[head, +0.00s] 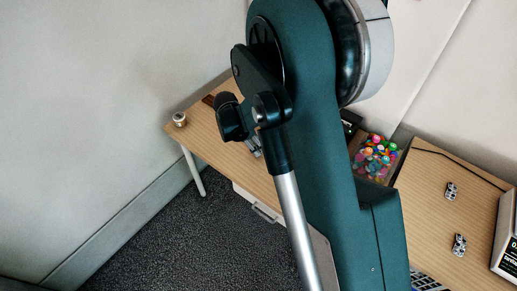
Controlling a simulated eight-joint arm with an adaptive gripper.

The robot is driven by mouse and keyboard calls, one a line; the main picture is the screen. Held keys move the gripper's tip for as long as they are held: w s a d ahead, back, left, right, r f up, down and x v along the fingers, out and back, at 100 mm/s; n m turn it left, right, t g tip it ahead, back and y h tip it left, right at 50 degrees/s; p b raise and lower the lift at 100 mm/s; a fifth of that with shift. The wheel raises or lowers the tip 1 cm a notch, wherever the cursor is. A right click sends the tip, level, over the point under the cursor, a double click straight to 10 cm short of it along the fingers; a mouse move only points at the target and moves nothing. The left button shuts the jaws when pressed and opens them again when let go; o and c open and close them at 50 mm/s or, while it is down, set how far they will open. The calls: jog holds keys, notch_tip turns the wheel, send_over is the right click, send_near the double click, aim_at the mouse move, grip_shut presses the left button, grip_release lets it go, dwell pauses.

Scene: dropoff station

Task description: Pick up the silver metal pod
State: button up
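A small silver, round-sided object (179,119) stands on the far left corner of the wooden table (207,137). It may be the metal pod, but it is too small to be sure. Two small silver-grey metal objects lie on the right wooden surface: one farther back (451,191) and one nearer (459,245). Another grey piece (253,147) shows partly behind my arm, and I cannot tell what it is. My dark green arm fills the middle of the view. I cannot make out my gripper's fingers.
A bin of colourful balls (374,158) stands between the two wooden surfaces, right of my arm. A white box with dark lettering (508,240) stands at the right edge. A keyboard corner (426,282) shows at the bottom. Dark carpet (190,245) lies open at lower left.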

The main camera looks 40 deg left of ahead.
jog(key=c, duration=0.7)
jog(key=shift+r, duration=0.2)
jog(key=shift+r+p, duration=0.8)
jog(key=shift+r, duration=4.05)
